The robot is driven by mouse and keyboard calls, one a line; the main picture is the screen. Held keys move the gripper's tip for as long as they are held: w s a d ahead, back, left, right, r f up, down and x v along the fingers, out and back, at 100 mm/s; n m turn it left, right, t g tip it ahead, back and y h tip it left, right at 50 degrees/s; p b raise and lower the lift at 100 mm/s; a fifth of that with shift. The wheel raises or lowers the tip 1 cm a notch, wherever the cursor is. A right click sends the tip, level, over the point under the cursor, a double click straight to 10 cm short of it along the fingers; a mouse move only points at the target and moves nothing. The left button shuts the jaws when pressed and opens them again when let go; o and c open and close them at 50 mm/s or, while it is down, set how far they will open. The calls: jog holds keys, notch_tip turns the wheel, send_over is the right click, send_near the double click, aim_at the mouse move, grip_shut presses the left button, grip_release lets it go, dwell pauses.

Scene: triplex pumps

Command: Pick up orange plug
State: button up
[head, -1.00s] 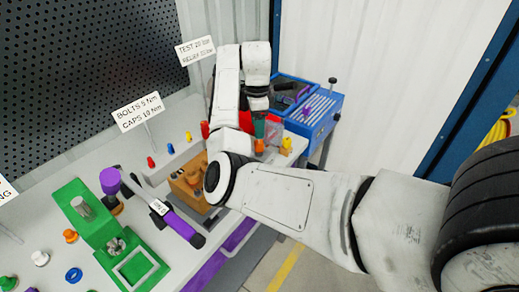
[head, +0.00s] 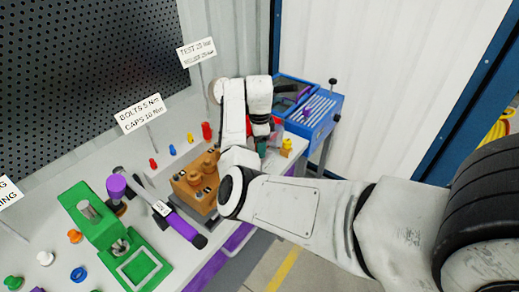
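A small orange plug-like piece (head: 74,237) stands on the bench at the left, beside the green fixture. My gripper (head: 260,121) is far from it, low over the right end of the bench and mostly hidden by my own wrist and arm. Only a dark part shows below the white wrist, so its fingers and anything between them cannot be made out. No other orange plug can be seen clearly near the gripper; my arm covers that part of the bench.
An orange-brown pump block (head: 190,186) sits mid-bench, close to my arm. A purple-and-black tool (head: 182,226) lies before it. The green fixture (head: 92,222) is at left. Signs stand behind.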

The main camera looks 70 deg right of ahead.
jog(key=shift+r, duration=0.1)
grip_shut()
dwell(0.3)
